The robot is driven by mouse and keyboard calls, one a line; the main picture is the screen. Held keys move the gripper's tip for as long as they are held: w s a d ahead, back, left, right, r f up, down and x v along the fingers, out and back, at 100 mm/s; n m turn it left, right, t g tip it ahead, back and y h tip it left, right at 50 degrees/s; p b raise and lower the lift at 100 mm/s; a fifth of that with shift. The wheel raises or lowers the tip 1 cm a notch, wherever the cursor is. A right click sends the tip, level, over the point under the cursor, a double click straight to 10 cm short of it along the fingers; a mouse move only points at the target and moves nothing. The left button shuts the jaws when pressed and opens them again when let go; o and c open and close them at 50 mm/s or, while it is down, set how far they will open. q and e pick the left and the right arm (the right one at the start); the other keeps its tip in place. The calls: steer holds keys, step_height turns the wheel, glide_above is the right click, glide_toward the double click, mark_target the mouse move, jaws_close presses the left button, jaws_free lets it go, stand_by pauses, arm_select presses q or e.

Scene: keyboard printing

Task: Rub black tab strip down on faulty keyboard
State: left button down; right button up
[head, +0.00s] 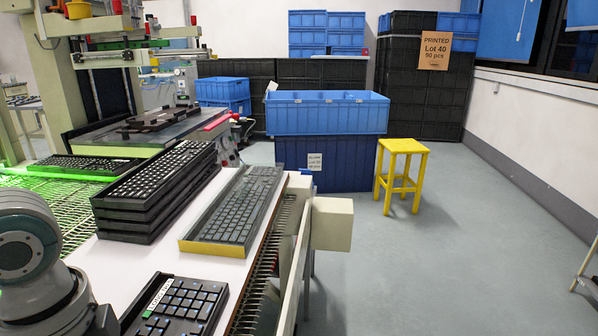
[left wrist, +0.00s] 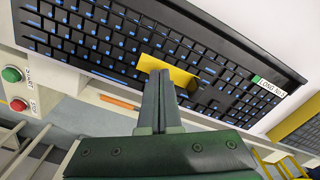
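A black keyboard (head: 190,308) with blue key markings lies on the white bench at the bottom of the head view, partly cut off. It fills much of the left wrist view (left wrist: 100,42). A white label (left wrist: 274,86) with a green end is at its right end. A short yellow strip (left wrist: 182,76) lies over the keys at my left fingertips. My left gripper (left wrist: 160,76) has its fingers together, with the tips at the strip; whether they touch it I cannot tell. I cannot make out a black strip. My right gripper is out of view.
A stack of black keyboards (head: 155,190) and a keyboard in a yellow-edged tray (head: 218,248) stand farther along the bench. An orange pen-like stick (left wrist: 120,103) and green and red buttons (left wrist: 14,88) are near the bench edge. A yellow stool (head: 402,147) stands on the floor.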

arm_select(q)
steer(key=shift+s+f+b, duration=0.1)
steer(key=shift+f+b, duration=0.2)
steer(key=shift+f, duration=0.3)
stand_by(0.9)
step_height(320, 180, up, 7)
steer(key=p, duration=0.8)
steer(key=shift+d, duration=0.1)
